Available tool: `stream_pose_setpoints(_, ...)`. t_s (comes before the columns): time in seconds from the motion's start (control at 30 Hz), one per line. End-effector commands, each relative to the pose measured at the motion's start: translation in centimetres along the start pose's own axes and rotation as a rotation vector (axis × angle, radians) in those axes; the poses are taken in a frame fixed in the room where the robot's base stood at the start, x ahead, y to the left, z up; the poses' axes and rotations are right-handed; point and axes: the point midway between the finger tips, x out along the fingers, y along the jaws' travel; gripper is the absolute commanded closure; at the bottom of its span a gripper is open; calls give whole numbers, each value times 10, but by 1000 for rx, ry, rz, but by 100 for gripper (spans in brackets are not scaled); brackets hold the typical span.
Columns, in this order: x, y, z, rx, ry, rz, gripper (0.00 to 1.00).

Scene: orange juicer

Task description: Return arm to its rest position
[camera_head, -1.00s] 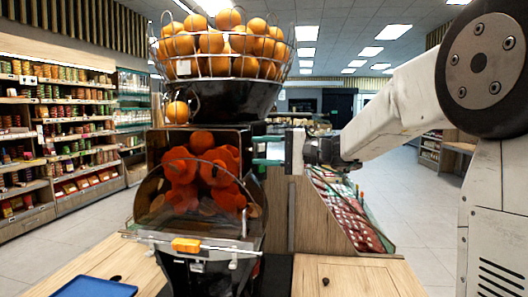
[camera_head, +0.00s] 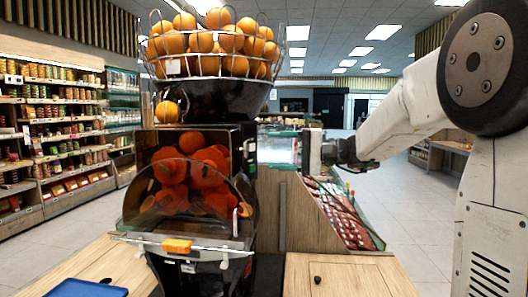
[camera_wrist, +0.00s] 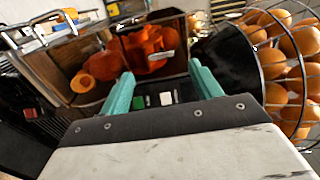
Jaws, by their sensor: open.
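The orange juicer (camera_head: 190,200) stands at centre left in the head view, with a wire basket of oranges (camera_head: 215,45) on top and reddish-orange parts behind its clear front cover. My gripper (camera_head: 268,150) is just right of the juicer, at the height of its pressing chamber, with my arm stretched in from the right. In the wrist view my gripper (camera_wrist: 160,75) has its two teal fingers apart with nothing between them. Beyond them are the juicer's side, the orange parts (camera_wrist: 148,50) and the basket oranges (camera_wrist: 290,70). The gripper appears clear of the juicer.
A wooden counter (camera_head: 345,275) lies below, with a blue tray (camera_head: 85,288) at front left. A slanted display stand (camera_head: 345,215) is behind the gripper. Stocked shelves (camera_head: 60,140) line the left wall. The aisle floor (camera_head: 405,205) at right is open.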

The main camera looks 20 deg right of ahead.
Motion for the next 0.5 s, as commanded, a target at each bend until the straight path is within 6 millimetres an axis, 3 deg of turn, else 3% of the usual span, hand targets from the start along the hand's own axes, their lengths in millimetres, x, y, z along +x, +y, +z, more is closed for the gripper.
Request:
stream_pose_setpoints(0.17, -13, 0, 0, 0, 1, 0, 36)
stream_pose_setpoints(0.5, -13, 0, 0, 1, 0, 0, 36)
